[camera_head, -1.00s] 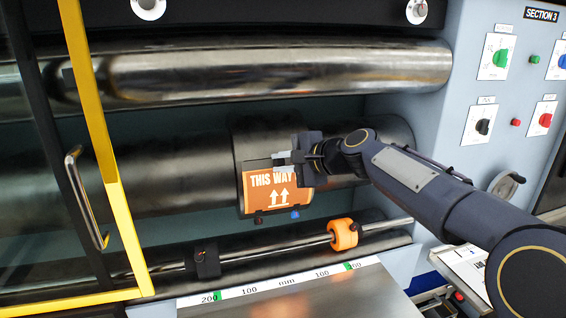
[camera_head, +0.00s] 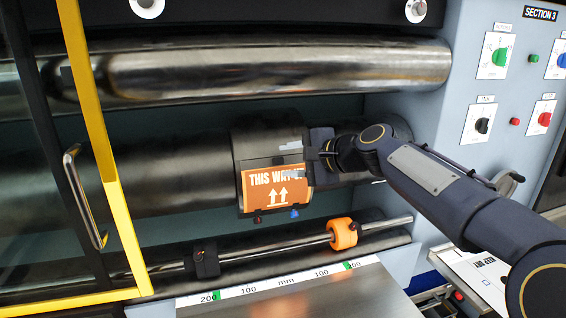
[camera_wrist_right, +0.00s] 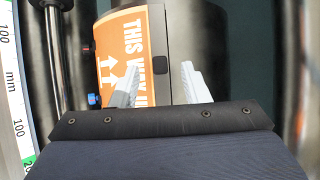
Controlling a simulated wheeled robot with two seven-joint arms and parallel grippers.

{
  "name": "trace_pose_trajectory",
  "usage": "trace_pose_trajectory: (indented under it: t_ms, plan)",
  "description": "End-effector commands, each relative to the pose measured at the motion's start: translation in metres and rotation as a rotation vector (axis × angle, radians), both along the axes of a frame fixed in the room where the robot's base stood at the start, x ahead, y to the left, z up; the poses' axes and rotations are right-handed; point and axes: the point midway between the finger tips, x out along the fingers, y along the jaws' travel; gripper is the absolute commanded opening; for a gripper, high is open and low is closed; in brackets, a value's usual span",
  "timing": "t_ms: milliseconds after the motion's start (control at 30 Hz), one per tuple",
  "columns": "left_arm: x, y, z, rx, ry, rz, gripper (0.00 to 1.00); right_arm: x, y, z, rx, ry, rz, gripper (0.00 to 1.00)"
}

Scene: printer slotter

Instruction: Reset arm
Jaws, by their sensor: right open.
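My right gripper (camera_head: 292,160) is in front of the large dark roller, at the right edge of an orange plate (camera_head: 268,203) marked "THIS WAY UP" with two white arrows. In the right wrist view its two pale fingers (camera_wrist_right: 158,84) are spread apart with nothing between them. One finger overlaps the plate (camera_wrist_right: 128,40) in that view; whether it touches cannot be told. The plate lies on a raised dark band (camera_head: 262,143) around the roller. My left gripper is not in view.
A shiny roller (camera_head: 270,70) runs above. Below is a rod with an orange collar (camera_head: 343,234) and a black clamp (camera_head: 203,262). A yellow-framed door (camera_head: 103,140) stands at left. A control panel (camera_head: 497,100) with knobs and a handwheel (camera_head: 508,182) are at right.

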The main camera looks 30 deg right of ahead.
Motion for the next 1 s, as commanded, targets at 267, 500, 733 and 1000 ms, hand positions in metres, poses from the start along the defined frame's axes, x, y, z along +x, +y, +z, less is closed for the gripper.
trace_pose_trajectory:
  t_ms: [267,500,733,1000]
  plan:
    - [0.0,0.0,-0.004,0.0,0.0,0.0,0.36,-0.036,-0.013,0.015,0.0,0.0,-0.002,0.42]
    - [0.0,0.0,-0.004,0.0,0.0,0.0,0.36,-0.042,-0.014,0.017,-0.001,0.001,0.001,0.42]
    - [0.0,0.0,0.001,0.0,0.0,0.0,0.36,-0.088,0.03,-0.024,-0.21,0.05,0.157,0.42]
    - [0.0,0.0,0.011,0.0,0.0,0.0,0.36,-0.211,0.105,-0.144,-0.73,0.11,0.61,0.42]
